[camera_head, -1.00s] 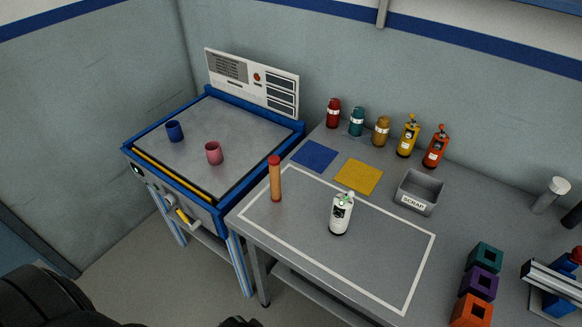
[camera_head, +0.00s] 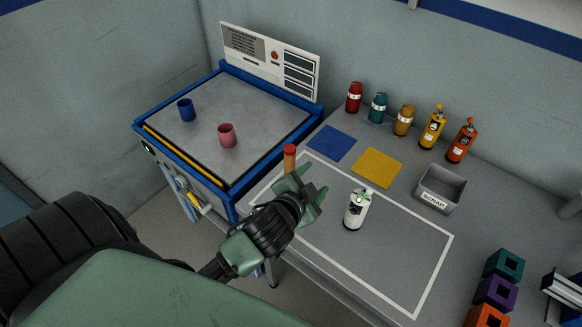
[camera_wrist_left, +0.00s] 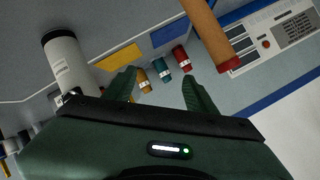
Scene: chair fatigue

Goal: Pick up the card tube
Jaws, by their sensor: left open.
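The card tube (camera_head: 290,160) is brown with a red cap and stands upright at the left part of the white-outlined area on the bench. Its lower part is hidden behind my left gripper (camera_head: 310,183) in the head view. My left gripper is open and empty, close in front of the tube and to its right. In the left wrist view the tube (camera_wrist_left: 205,30) shows at the upper right, outside the open fingers (camera_wrist_left: 158,78). My right gripper is not in view.
A white bottle (camera_head: 356,210) stands just right of my left gripper. A blue-framed table (camera_head: 215,190) with a blue cup (camera_head: 186,110) and a pink cup (camera_head: 227,136) is at left. Several bottles line the back. A scrap bin (camera_head: 440,190) is at right.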

